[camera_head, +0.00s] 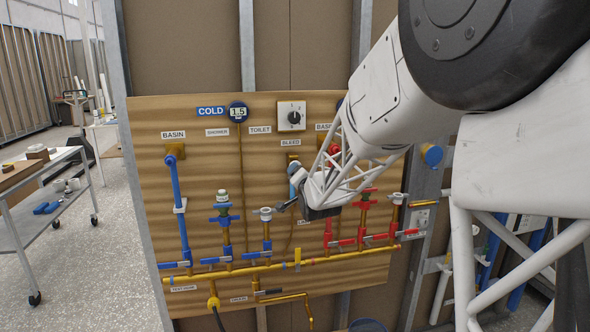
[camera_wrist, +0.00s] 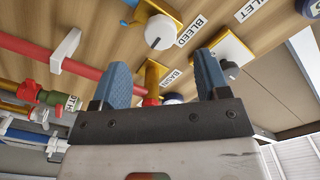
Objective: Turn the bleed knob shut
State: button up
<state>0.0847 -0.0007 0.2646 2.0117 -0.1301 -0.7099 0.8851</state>
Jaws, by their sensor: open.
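The bleed knob (camera_wrist: 160,32) is a round white knob with a short dark mark, on a brass fitting beside the BLEED label (camera_wrist: 190,31) in the wrist view. In the head view the label (camera_head: 291,142) is above the brass fitting, and the knob there is small and partly masked by my gripper (camera_head: 288,191). In the wrist view my gripper (camera_wrist: 162,65) is open, with two blue fingers apart and nothing seen held. The knob appears above and beyond the fingertips, not clearly between them. I cannot tell whether anything touches.
A dial (camera_head: 291,116) is above the BLEED label on the wooden board (camera_head: 190,105). Blue valves (camera_head: 224,218) and red valves (camera_head: 365,205) stand on pipes around my gripper. A brass pipe (camera_head: 300,259) runs below. A table (camera_head: 40,165) stands at left.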

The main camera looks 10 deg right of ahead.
jog(key=shift+w, duration=0.1)
jog(key=shift+w, duration=3.75)
jog(key=c, duration=0.9)
